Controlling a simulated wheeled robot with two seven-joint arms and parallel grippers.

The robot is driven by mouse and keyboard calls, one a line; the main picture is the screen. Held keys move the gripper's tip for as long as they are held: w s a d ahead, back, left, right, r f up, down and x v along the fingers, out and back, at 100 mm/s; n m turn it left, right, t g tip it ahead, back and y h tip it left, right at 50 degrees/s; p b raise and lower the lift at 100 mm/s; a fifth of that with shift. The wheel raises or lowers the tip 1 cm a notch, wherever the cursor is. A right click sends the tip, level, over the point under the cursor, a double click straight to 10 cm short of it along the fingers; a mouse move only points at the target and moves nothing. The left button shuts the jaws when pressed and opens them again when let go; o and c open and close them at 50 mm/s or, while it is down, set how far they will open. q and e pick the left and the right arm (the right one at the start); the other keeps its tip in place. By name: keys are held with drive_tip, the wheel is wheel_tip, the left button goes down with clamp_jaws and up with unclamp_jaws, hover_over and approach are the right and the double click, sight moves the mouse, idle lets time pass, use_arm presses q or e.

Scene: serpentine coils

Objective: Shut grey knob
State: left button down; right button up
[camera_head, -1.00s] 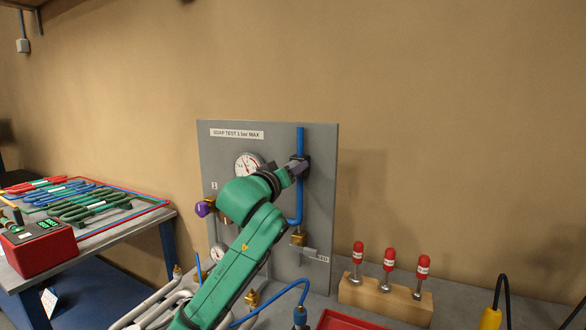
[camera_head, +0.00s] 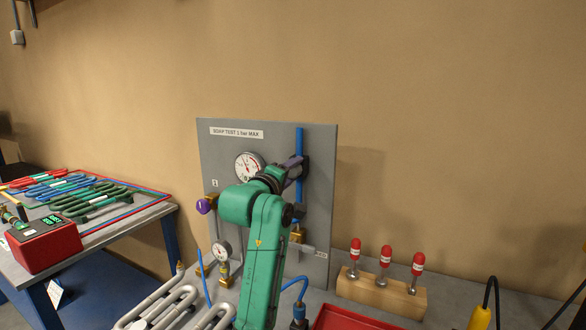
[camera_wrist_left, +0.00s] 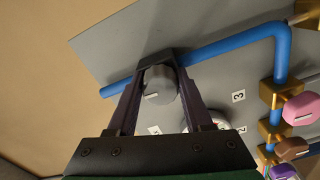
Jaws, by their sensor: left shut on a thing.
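The grey knob (camera_wrist_left: 160,85) sits on the blue pipe of the upright grey panel (camera_head: 325,215) and has a pale line on its face. My left gripper (camera_wrist_left: 161,75) is shut on it, with one dark finger on each side. In the head view my left gripper (camera_head: 297,168) reaches the blue pipe (camera_head: 299,145) at the panel's upper right. The knob is hidden there by the gripper and my green arm. My right gripper is not in view.
A round gauge (camera_head: 249,166) and a purple knob (camera_head: 204,206) are on the panel, left of my gripper. Pink (camera_wrist_left: 301,109) and brown (camera_wrist_left: 294,149) knobs show in the wrist view. A wooden block (camera_head: 383,293) with red-topped pins stands at right.

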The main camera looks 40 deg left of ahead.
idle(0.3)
use_arm(q)
drive_tip(key=shift+c, duration=1.5)
unclamp_jaws()
drive_tip(key=shift+s, duration=0.1)
drive_tip(key=shift+s+d+f, duration=0.1)
drive_tip(key=shift+s, duration=0.25)
drive_tip(key=b+v, duration=0.8)
drive_tip(key=v, duration=0.5)
drive_tip(key=shift+s, duration=0.35)
drive_tip(key=shift+w, duration=0.1)
